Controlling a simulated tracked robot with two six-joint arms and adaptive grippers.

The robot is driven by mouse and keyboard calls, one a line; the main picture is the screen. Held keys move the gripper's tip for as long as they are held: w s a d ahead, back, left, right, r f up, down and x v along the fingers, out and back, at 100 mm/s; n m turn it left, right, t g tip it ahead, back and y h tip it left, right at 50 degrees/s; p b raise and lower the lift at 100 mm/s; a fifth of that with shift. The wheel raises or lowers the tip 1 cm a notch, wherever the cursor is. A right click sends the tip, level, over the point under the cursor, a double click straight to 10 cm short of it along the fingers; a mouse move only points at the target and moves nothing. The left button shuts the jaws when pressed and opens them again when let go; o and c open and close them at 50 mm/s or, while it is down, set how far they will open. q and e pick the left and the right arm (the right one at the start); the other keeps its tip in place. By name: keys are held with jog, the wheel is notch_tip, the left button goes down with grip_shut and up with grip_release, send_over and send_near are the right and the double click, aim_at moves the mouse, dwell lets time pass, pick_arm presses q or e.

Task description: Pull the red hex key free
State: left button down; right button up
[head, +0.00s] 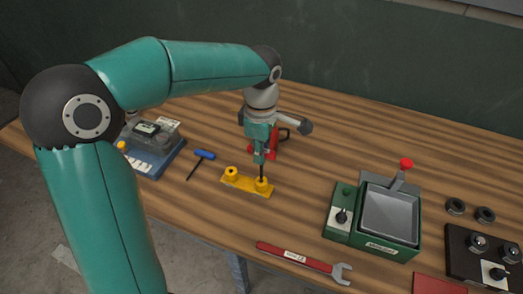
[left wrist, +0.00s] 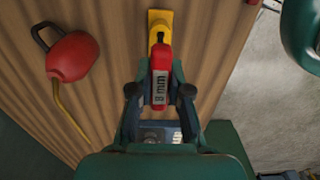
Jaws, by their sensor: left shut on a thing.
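The red hex key shows in the left wrist view as a red handle (left wrist: 160,60) with a white "8 mm" label. My left gripper (left wrist: 160,92) is shut on this handle, with a finger on each side. In the head view, my left gripper (head: 260,155) points down above the yellow holder (head: 245,184). The key's dark shaft (head: 262,172) runs down from the fingers to the holder's right post. How deep its tip sits is hidden. The holder's left post looks empty. My right gripper is in neither view.
A blue-handled hex key (head: 204,154) lies left of the holder. A red oil can (left wrist: 72,55) stands close by the gripper. A red wrench (head: 295,257) lies at the front edge; a green tray machine (head: 342,227) stands right. Bare wood surrounds the holder's right.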

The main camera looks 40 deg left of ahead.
pick_arm(q)
jog(key=shift+r, duration=0.1)
jog(key=shift+r+p, duration=2.05)
jog(key=shift+r, duration=0.4)
